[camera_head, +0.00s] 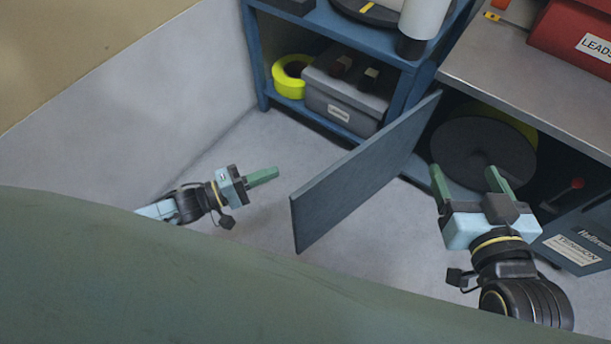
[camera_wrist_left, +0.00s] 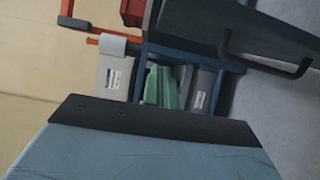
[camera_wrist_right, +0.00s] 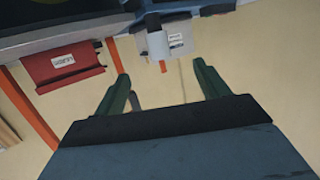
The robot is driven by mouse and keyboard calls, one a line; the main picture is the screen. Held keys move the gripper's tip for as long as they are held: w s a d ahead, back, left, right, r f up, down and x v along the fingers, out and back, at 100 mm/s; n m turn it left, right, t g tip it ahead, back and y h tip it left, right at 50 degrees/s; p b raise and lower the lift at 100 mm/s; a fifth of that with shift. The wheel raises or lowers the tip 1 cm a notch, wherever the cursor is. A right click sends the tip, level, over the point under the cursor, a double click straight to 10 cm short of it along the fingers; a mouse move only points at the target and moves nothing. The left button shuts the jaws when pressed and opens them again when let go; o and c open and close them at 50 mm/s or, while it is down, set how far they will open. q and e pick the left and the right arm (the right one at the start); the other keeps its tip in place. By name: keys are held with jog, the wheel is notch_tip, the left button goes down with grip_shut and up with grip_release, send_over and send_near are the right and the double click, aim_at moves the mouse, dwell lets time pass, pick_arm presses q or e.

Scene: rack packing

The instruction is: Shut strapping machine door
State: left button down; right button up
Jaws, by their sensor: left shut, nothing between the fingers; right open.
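The strapping machine door (camera_head: 355,180) is a flat blue-grey panel standing open, swung out from the machine front. In the left wrist view the door (camera_wrist_left: 240,25) shows as a dark panel with a bar handle (camera_wrist_left: 290,68). The strapping machine (camera_head: 570,225) is at the right, with a dark reel (camera_head: 483,152) visible in its open bay. My left gripper (camera_head: 277,173) is shut and empty, left of the door and apart from it; its fingers also show in the left wrist view (camera_wrist_left: 165,80). My right gripper (camera_head: 464,172) is open and empty, right of the door, before the bay.
A blue shelf unit (camera_head: 335,33) stands behind the door, holding a grey bin (camera_head: 345,95) and a yellow roll (camera_head: 287,78). A grey worktop (camera_head: 520,75) with a red bin (camera_head: 570,40) lies above the bay. The floor around my left gripper is clear.

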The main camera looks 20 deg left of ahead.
pick_arm(q)
jog(key=w+d+b, duration=0.2)
jog(key=d+b, duration=0.1)
jog(key=d, duration=0.5)
jog(key=shift+w+d, duration=0.15)
jog(key=shift+d, duration=0.15)
pick_arm(e)
notch_tip(320, 180, up, 11)
jog(key=s+a+t+y, duration=0.1)
jog(key=t+y, duration=0.1)
jog(key=t, duration=0.5)
jog(key=shift+s+a+r+t+y, duration=0.15)
jog(key=shift+a+t+y, duration=0.15)
jog(key=shift+t+y, duration=0.1)
